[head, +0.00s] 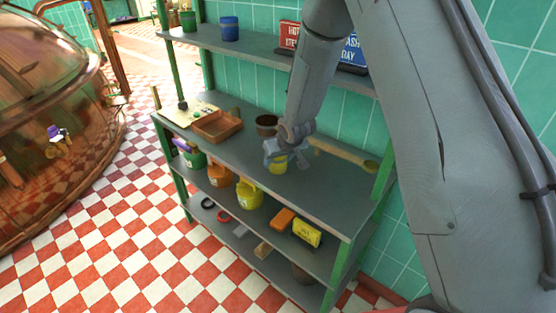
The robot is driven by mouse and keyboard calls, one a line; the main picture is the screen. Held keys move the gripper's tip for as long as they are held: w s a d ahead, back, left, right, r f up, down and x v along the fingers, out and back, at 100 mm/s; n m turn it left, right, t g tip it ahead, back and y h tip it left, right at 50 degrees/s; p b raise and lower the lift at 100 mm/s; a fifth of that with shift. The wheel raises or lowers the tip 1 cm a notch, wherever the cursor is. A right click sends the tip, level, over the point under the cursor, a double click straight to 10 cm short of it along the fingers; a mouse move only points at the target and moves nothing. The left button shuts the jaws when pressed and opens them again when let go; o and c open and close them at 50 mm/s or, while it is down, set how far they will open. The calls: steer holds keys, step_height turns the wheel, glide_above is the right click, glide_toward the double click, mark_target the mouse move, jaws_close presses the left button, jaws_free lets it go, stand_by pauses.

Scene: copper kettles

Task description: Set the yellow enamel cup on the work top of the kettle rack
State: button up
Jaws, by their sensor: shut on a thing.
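The yellow enamel cup (279,168) is at the middle of the kettle rack's grey work top (315,185). My gripper (279,156) reaches down from above and is shut on the cup, hiding its upper part. The cup looks upright and very low over the work top. I cannot tell whether its base touches the surface.
A brown tray (218,127) and a dark brown pot (266,125) stand left of the cup. A long wooden-handled tool (343,152) lies behind it to the right. The upper shelf (262,45) overhangs the back. The front right work top is clear.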

steer(key=shift+f, duration=0.2)
steer(key=o, duration=1.1)
steer(key=shift+r, duration=0.1)
